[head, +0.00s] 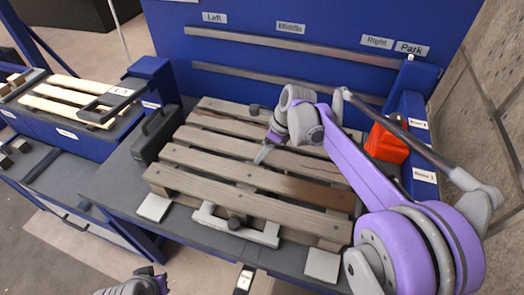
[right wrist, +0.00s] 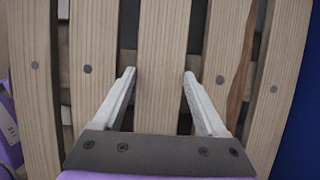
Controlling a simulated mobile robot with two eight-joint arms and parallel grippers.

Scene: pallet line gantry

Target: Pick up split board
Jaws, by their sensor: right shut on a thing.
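A weathered wooden pallet (head: 205,177) lies on the blue-sided bench. In the right wrist view, a board with a dark reddish-brown split (right wrist: 240,85) lies right of the middle board (right wrist: 164,60). My right gripper (right wrist: 160,73) has one finger on each side of that middle board and is shut on it; no split shows on its visible part. In the head view my right gripper (head: 262,156) reaches down onto the pallet's middle, its arm hiding part of the boards. Part of my left arm shows at the bottom edge, without visible fingers.
A red-orange bin (head: 386,143) stands at the bench's right end. A dark case (head: 156,134) stands left of the pallet. A grey clamp bar (head: 236,225) lies along its front. Pale boards (head: 66,108) lie in a rack at left. A blue panel (head: 330,22) rises behind.

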